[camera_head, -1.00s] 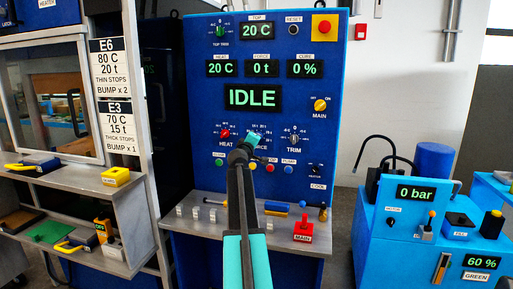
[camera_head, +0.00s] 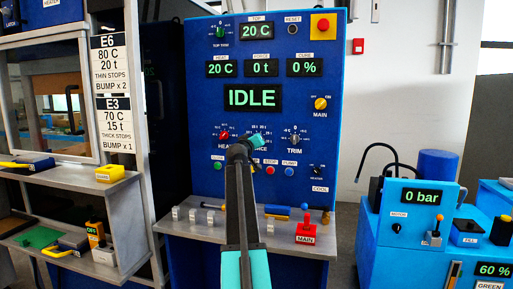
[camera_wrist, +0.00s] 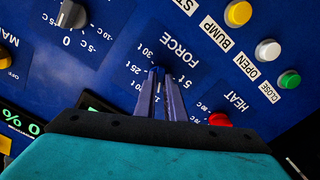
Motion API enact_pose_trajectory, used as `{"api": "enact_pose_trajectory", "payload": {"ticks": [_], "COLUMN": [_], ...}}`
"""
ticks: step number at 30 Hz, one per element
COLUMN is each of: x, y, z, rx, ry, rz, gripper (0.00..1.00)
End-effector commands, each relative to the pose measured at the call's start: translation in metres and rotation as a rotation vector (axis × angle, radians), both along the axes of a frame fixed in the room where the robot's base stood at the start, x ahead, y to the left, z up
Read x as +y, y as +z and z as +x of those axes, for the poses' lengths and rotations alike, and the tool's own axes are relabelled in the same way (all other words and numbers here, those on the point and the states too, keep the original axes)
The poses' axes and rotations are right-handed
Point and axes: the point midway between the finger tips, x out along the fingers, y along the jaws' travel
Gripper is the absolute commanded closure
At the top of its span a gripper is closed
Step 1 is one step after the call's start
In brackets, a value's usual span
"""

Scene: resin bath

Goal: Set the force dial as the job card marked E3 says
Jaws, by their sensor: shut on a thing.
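The E3 job card (camera_head: 114,122) hangs at left below the E6 card and reads 70 C, 15 t, thick stops, bump x 1. The force dial is on the blue press panel; in the wrist view its FORCE scale (camera_wrist: 180,50) appears turned, with 25 t and 30 t legible. My gripper (camera_head: 257,140) is at this dial, and the wrist view shows its two fingers (camera_wrist: 165,76) shut on the knob. The fingers hide most of the knob, and I cannot tell its setting. The force display (camera_head: 262,68) reads 0 t.
The red-knobbed heat dial (camera_head: 224,135) and the trim dial (camera_head: 295,139) flank the force dial. Push buttons (camera_head: 270,170) sit just below. The panel display (camera_head: 252,97) reads IDLE. A shelf with a red MAIN block (camera_head: 306,233) juts out underneath.

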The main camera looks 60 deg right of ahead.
Motion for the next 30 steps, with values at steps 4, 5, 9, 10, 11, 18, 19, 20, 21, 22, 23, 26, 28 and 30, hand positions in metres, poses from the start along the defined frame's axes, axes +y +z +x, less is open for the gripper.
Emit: {"api": "enact_pose_trajectory", "payload": {"ticks": [4, 5, 9, 10, 11, 18, 19, 20, 21, 22, 23, 26, 28, 30], "x": [0.0003, 0.0004, 0.0007, 0.0008, 0.0008, 0.0010, 0.0010, 0.0011, 0.0011, 0.0010, 0.0011, 0.0010, 0.0009, 0.0008], "y": [-0.0083, -0.0081, -0.0069, -0.0067, -0.0065, -0.0053, -0.0053, -0.0053, -0.0053, -0.0053, -0.0053, -0.0053, -0.0049, -0.0040], "z": [0.0005, 0.0005, 0.0005, 0.0004, 0.0005, 0.0005, 0.0005, 0.0005, 0.0005, 0.0005, 0.0005, 0.0006, 0.0006, 0.0005], "rx": [-0.057, -0.067, -0.100, -0.105, -0.109, -0.121, -0.121, -0.121, -0.121, -0.121, -0.121, -0.120, -0.120, -0.121], "ry": [-0.003, -0.003, -0.003, -0.003, -0.003, -0.003, -0.003, -0.003, -0.003, -0.003, -0.003, -0.003, -0.002, -0.001], "rz": [0.028, 0.031, 0.041, 0.044, 0.045, 0.049, 0.049, 0.049, 0.049, 0.049, 0.049, 0.048, 0.048, 0.046], "gripper": [1.00, 1.00, 1.00, 1.00, 1.00, 1.00, 1.00, 1.00, 1.00, 1.00, 1.00, 0.87, 0.75, 0.72]}}
